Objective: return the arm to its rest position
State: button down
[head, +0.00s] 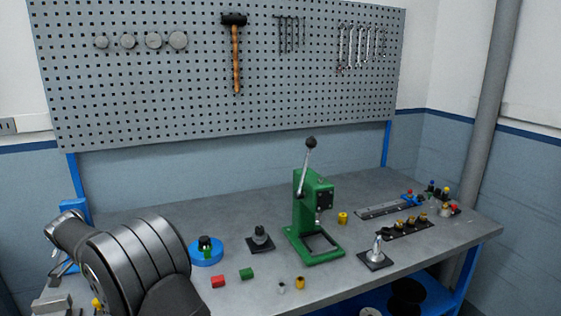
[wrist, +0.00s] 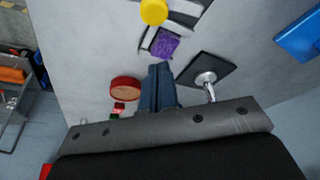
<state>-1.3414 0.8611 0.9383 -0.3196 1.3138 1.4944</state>
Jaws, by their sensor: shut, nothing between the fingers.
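My gripper (wrist: 159,72) shows in the wrist view as two dark blue fingers pressed together with nothing between them. It is over the grey bench (head: 235,221). In the head view my arm fills the lower left corner, and I cannot make out the fingertips there. In the wrist view a purple block (wrist: 165,45) lies just beyond the fingertips. A red disc (wrist: 125,91) is left of the fingers. A black square plate with a metal post (wrist: 206,72) is to their right.
A green lever press (head: 308,215) stands mid-bench. A blue round base (head: 206,257), a red block (head: 218,282) and a green block (head: 246,274) lie near my arm. Small parts and a rail (head: 385,208) sit at the right. A pegboard (head: 200,85) with tools hangs behind.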

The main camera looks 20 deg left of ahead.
jog(key=n, duration=0.2)
jog(key=n+y, duration=0.1)
jog(key=shift+w+a+f, duration=0.3)
jog(key=shift+a, duration=0.1)
jog(key=n, duration=0.1)
jog(key=n+y, duration=0.1)
jog(key=a+n, duration=0.1)
jog(key=n, duration=0.1)
jog(key=shift+w+f, duration=0.2)
jog(key=shift+w, duration=0.1)
jog(key=shift+w+a+n+g+y, duration=0.15)
jog(key=shift+n+y, duration=0.1)
jog(key=shift+n, duration=0.3)
jog(key=shift+w+a+n+g+y, duration=0.15)
jog(key=shift+n+y, duration=0.1)
jog(key=shift+n, duration=0.3)
jog(key=shift+w+a+n+g+y, duration=0.1)
jog(key=shift+a+n+g+y, duration=0.3)
jog(key=shift+n, duration=0.8)
jog(key=shift+a, duration=0.1)
